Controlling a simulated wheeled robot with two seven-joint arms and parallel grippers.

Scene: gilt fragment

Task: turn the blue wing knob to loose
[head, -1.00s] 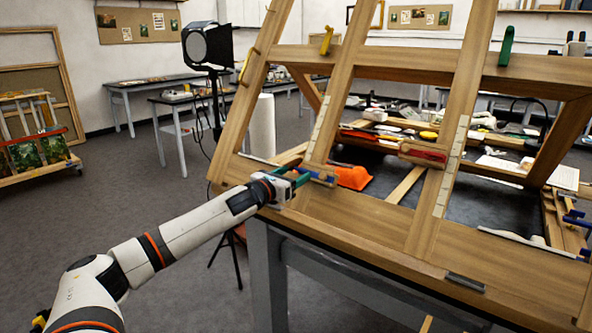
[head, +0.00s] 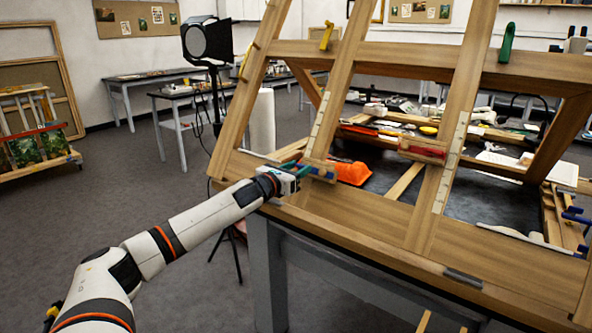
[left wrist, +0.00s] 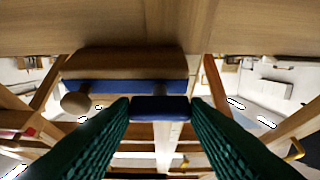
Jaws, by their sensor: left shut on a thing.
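The blue wing knob (left wrist: 158,107) is a small dark blue block in the left wrist view, between my two ridged dark green fingertips. A brighter blue bar (left wrist: 125,88) lies just behind it, under a wooden rail. In the head view a small blue part (head: 318,173) shows at the lower left of the wooden easel frame, at the tips of my left gripper (head: 304,169). The left gripper is shut on the knob. The fingers partly hide the knob in the head view, so its angle is hard to tell there. My right gripper is not in view.
The slanted wooden frame (head: 395,225) fills the right side, with a grey table leg (head: 268,275) below. An orange object (head: 352,173) lies close behind the gripper.

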